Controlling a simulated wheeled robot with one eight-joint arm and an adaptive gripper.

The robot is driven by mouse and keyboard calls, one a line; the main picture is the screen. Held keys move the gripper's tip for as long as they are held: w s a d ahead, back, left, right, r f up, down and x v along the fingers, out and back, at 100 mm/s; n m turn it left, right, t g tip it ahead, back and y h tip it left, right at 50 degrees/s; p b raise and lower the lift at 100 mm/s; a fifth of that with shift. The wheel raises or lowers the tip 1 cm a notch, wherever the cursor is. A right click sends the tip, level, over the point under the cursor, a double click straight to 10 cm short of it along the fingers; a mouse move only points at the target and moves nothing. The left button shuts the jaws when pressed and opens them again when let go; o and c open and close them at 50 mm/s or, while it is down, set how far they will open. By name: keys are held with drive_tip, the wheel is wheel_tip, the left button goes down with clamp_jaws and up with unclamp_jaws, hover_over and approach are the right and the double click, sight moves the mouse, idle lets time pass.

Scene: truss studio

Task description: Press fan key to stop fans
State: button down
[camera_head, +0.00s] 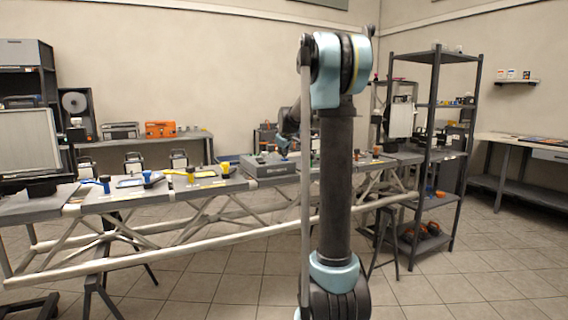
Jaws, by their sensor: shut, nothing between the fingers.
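A grey console box (270,167) with a label on its front stands on the truss bench, left of my arm. Small parts show on its top, but I cannot make out which is the fan key. My gripper (283,152) is small and dark just above the box's top, partly lost among the parts behind it. It looks shut and empty. I cannot tell whether it touches the box. A round, pale fan-like disc (75,102) sits in the dark shelf at the left; whether it turns cannot be seen.
The truss bench (130,195) crosses the view, with blue-handled and yellow tools on it. A light panel (27,141) stands at its left end. A dark shelf rack (434,150) stands at the right. The tiled floor in front is open.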

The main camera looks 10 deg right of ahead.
drive_tip(key=shift+r, duration=3.3)
drive_tip(key=s+f+m+g, duration=0.15)
drive_tip(key=s+f, duration=0.25)
drive_tip(key=s, duration=0.7)
drive_tip(key=s+f+m+g, duration=0.15)
drive_tip(key=s+f, duration=0.25)
drive_tip(key=s, duration=0.6)
drive_tip(key=s+f+m+g, duration=0.15)
drive_tip(key=s+f, duration=0.25)
drive_tip(key=s, duration=0.7)
drive_tip(key=s+f+m+g, duration=0.1)
drive_tip(key=s+f+m, duration=0.1)
drive_tip(key=s+f, duration=0.7)
drive_tip(key=s+f+m+g, duration=0.1)
drive_tip(key=s+f+m, duration=0.1)
drive_tip(key=s+f, duration=0.7)
drive_tip(key=s, duration=0.6)
drive_tip(key=shift+s+d, duration=0.25)
drive_tip(key=shift+d, duration=0.15)
drive_tip(key=shift+f+g, duration=0.1)
drive_tip(key=shift+g, duration=0.15)
